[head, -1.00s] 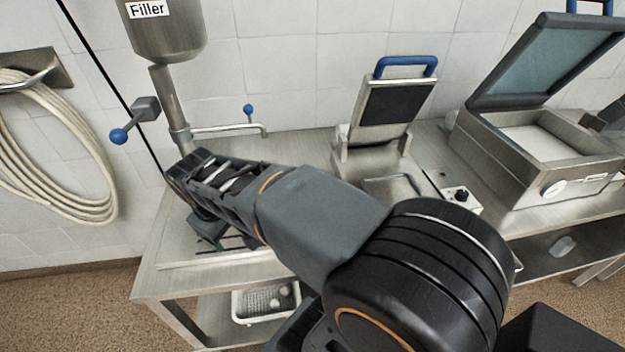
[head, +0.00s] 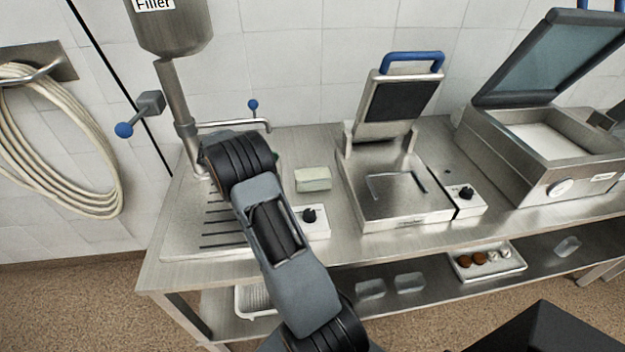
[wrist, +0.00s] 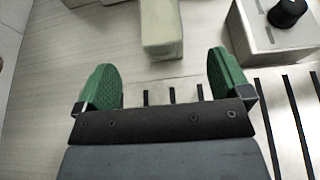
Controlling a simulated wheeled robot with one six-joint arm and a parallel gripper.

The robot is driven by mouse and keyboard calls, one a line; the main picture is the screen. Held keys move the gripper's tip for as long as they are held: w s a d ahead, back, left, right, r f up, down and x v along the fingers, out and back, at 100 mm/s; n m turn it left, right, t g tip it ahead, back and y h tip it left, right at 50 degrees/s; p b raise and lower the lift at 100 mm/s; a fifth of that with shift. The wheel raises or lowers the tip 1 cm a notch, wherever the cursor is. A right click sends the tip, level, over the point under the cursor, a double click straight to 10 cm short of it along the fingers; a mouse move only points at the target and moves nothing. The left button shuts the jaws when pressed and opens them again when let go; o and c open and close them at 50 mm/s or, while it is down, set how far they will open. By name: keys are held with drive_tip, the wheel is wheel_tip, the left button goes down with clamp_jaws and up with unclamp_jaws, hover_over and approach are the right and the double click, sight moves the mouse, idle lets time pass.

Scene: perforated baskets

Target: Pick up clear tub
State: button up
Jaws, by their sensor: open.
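Several small clear tubs lie on the lower shelf in the head view: one clear tub (head: 370,289), another clear tub (head: 410,283) beside it, and a third clear tub (head: 568,246) farther right. No clear tub can be made out in the wrist view. My gripper (wrist: 165,80) shows there with its two green fingers spread apart and nothing between them. It is over the metal worktop. A pale greenish block (wrist: 160,25) lies just beyond the fingertips, apart from them.
The worktop (head: 290,260) carries the pale block, a box with a black knob (head: 312,220), an open press (head: 400,190) and a lidded machine (head: 545,150). The filler (head: 170,25) stands at left. A white basket (head: 255,302) and a tray of round items (head: 487,265) are on the lower shelf.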

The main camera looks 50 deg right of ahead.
sight(308, 173)
drive_tip(key=x, duration=0.6)
drive_tip(key=shift+s+f+p, duration=0.1)
drive_tip(key=shift+p, duration=0.2)
drive_tip(key=x, duration=0.2)
drive_tip(key=p+x, duration=0.1)
drive_tip(key=x, duration=0.1)
drive_tip(key=shift+d+r, duration=0.1)
drive_tip(key=shift+r, duration=0.1)
drive_tip(key=shift+s+d+f, duration=0.35)
drive_tip(key=shift+d, duration=0.15)
drive_tip(key=c, duration=1.2)
